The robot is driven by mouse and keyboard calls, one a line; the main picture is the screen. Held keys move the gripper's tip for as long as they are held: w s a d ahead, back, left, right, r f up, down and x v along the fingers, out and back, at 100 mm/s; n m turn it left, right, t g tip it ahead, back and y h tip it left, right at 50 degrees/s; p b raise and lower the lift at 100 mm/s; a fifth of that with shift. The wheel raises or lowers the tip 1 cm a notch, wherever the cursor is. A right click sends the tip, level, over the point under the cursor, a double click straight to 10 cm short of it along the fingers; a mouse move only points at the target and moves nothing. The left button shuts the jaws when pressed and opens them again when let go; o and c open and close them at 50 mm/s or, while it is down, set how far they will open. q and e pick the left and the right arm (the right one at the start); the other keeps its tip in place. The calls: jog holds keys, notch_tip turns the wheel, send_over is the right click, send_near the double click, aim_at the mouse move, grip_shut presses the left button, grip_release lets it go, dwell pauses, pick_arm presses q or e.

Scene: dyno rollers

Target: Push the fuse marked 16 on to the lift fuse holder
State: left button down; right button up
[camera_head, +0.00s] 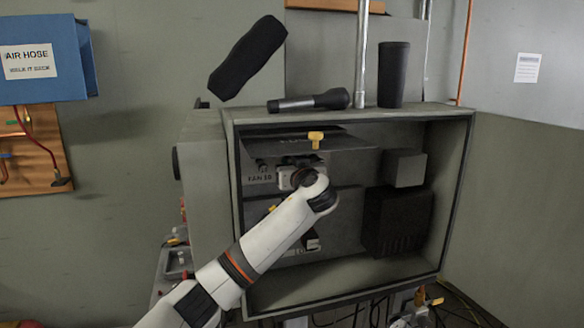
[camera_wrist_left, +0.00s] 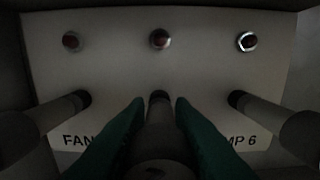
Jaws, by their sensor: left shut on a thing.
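In the left wrist view my left gripper (camera_wrist_left: 158,104) has its two green fingers shut on a grey cylindrical fuse (camera_wrist_left: 160,125). The fuse points at the middle position of a pale panel (camera_wrist_left: 205,75). Its dark front end is at or very near the panel; I cannot tell whether it is seated. Its 16 mark and the middle label are hidden. Grey cylinders stand at the left position (camera_wrist_left: 50,117), labelled "FAN", and the right position (camera_wrist_left: 270,120), labelled "MP 6". In the head view my left arm reaches into the cabinet (camera_head: 455,190), its gripper mostly hidden behind the wrist.
Three red indicators (camera_wrist_left: 159,39) sit above the positions. The raised flap (camera_head: 345,148) with a yellow catch (camera_head: 316,138) hangs just above my wrist. A black box (camera_head: 397,222) and grey box (camera_head: 405,168) fill the cabinet's right side.

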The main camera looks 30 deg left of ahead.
pick_arm(q)
jog(key=shift+w+a, duration=0.2)
jog(key=shift+a, duration=0.05)
jog(key=c, duration=1.2)
grip_release()
jog(key=shift+o, duration=0.2)
jog(key=shift+d, duration=0.1)
jog(key=shift+s+d+f+b, duration=0.1)
jog(key=shift+s+d+b, duration=0.2)
jog(key=shift+b, duration=0.1)
jog(key=b+v, duration=0.3)
jog(key=v, duration=0.8)
jog(key=shift+b, duration=0.35)
